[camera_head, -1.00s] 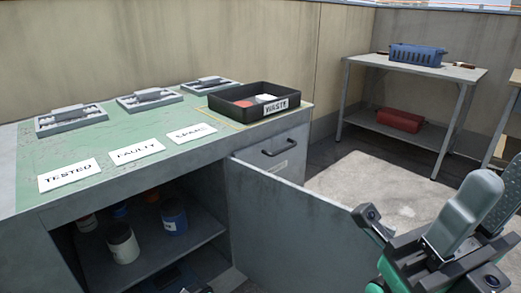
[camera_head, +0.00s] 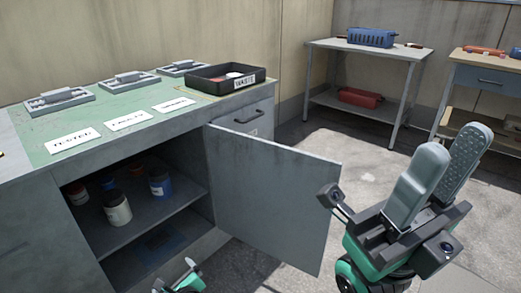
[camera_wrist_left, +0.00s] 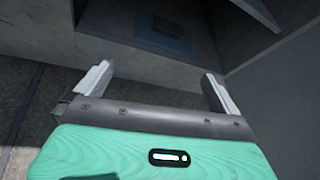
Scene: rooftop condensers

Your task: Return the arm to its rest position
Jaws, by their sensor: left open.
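My left gripper (camera_head: 180,280) shows only in part at the bottom edge of the head view, low in front of the open cabinet (camera_head: 130,195). In the left wrist view its two fingers (camera_wrist_left: 157,74) stand wide apart with nothing between them. Beyond them are the cabinet's lower interior and a dark bluish flat item (camera_wrist_left: 165,32). My right gripper (camera_head: 452,140) is raised at the right of the head view, fingers pointing up. No object shows in it, but the overlapping fingers hide whether there is a gap.
The cabinet door (camera_head: 275,195) stands open between my arms. Several cans, including a white one (camera_head: 117,208), stand on the shelf. The green worktop holds grey trays, labels and a black waste tray (camera_head: 205,84). A metal table (camera_head: 392,50) with a blue basket (camera_head: 371,38) stands behind.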

